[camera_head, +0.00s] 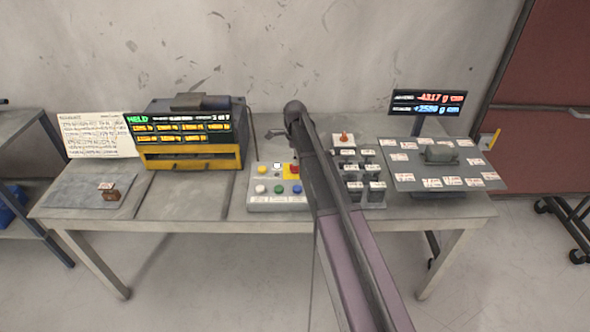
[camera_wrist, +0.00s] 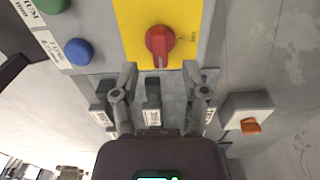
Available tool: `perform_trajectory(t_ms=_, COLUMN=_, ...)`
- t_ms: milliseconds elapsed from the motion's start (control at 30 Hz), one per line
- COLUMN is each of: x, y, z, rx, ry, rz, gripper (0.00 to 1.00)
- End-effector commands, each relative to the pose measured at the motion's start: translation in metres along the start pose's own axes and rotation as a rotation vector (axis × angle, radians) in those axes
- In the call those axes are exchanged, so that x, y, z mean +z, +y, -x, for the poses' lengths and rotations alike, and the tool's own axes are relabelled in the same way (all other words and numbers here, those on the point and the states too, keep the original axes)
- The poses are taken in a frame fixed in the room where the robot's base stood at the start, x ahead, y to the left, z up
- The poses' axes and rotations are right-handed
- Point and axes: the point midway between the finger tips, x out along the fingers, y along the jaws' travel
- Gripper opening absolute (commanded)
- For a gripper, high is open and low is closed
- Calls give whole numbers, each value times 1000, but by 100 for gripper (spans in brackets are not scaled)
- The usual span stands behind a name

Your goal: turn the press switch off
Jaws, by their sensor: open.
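A red rotary knob (camera_wrist: 160,42) sits on a yellow plate (camera_wrist: 128,18) in the wrist view, with a small mark and lettering on its right. The knob also shows in the head view (camera_head: 295,169), left of my arm. My gripper (camera_wrist: 160,76) is open and empty, its two fingers spread on either side below the knob, not visibly touching it. An orange switch (camera_wrist: 251,126) on a pale box is right of the fingers; it also shows in the head view (camera_head: 344,138). Labels are too small to tell which is the press switch.
Blue (camera_wrist: 79,52) and green (camera_wrist: 51,3) buttons stand left of the knob. Several dark labelled switches (camera_head: 369,169) are close by. A yellow-fronted display unit (camera_head: 192,157) stands left, and a tray with cards (camera_head: 405,172) right. The table's middle left is clear.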

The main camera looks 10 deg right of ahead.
Motion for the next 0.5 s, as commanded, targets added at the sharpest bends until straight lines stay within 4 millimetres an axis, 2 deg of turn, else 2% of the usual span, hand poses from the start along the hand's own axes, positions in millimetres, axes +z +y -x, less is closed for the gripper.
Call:
perform_trajectory(t_ms=33, x=0, y=0, z=-8, rx=0, ry=0, rz=0, gripper=57)
perform_trajectory(t_ms=200, x=0, y=0, z=-21, rx=0, ry=0, rz=0, gripper=57)
perform_trajectory(t_ms=500, x=0, y=0, z=-36, rx=0, ry=0, rz=0, gripper=57)
